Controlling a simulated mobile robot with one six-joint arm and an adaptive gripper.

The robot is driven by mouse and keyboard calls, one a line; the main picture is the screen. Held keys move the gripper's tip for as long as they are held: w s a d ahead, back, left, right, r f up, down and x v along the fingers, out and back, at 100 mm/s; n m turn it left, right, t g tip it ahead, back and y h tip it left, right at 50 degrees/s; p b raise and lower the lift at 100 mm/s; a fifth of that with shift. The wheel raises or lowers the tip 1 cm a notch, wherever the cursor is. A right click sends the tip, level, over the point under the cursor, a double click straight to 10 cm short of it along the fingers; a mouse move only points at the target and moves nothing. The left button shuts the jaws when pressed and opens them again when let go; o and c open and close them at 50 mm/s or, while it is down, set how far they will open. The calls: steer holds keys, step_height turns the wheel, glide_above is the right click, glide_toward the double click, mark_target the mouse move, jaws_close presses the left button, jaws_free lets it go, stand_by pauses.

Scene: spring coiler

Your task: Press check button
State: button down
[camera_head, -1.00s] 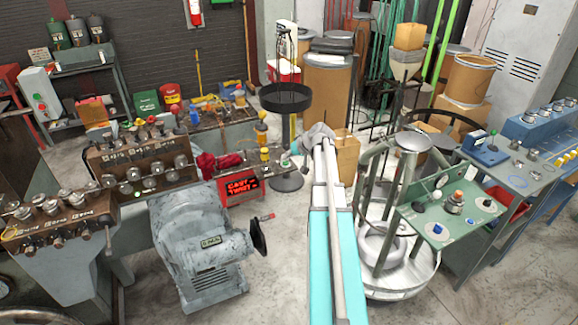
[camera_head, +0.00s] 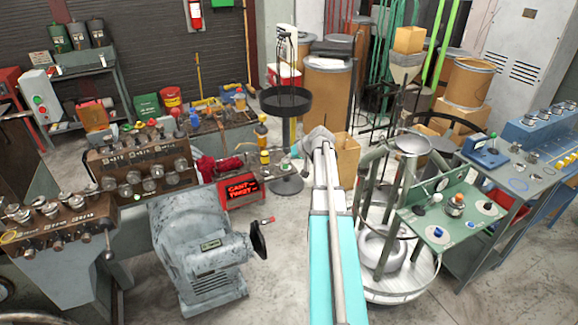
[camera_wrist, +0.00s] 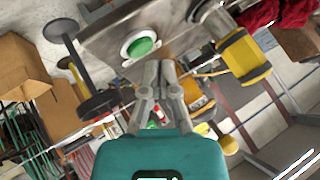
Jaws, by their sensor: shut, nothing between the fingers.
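A round green button (camera_wrist: 141,47) in a pale ring sits on a grey metal panel (camera_wrist: 118,36) in the wrist view. It is taken as the check button; no label is readable. My gripper (camera_wrist: 159,66) has its grey fingers together and empty. In the picture its tips lie just below and right of the button; a gap seems to remain, but depth is hard to judge. In the head view my gripper (camera_head: 313,143) is at the far end of my arm, largely seen from behind, near the bench's right end. The button is too small there to make out surely.
A yellow fitting (camera_wrist: 243,58) stands right of the panel in the wrist view. A green control table (camera_head: 450,222) is right.

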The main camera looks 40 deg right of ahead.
mark_target(286, 166)
steer(key=shift+f, duration=0.2)
stand_by(0.5)
steer(key=shift+w+f+b, duration=0.15)
steer(key=shift+f+b, duration=0.1)
steer(key=shift+b, duration=0.2)
steer(key=shift+f+b, duration=0.35)
stand_by(0.8)
steer(key=shift+r, duration=0.2)
steer(key=shift+r+p, duration=0.65)
steer(key=shift+p, duration=0.2)
steer(key=shift+r, duration=0.1)
steer(key=shift+r+p, duration=2.4)
steer(key=shift+p, duration=0.1)
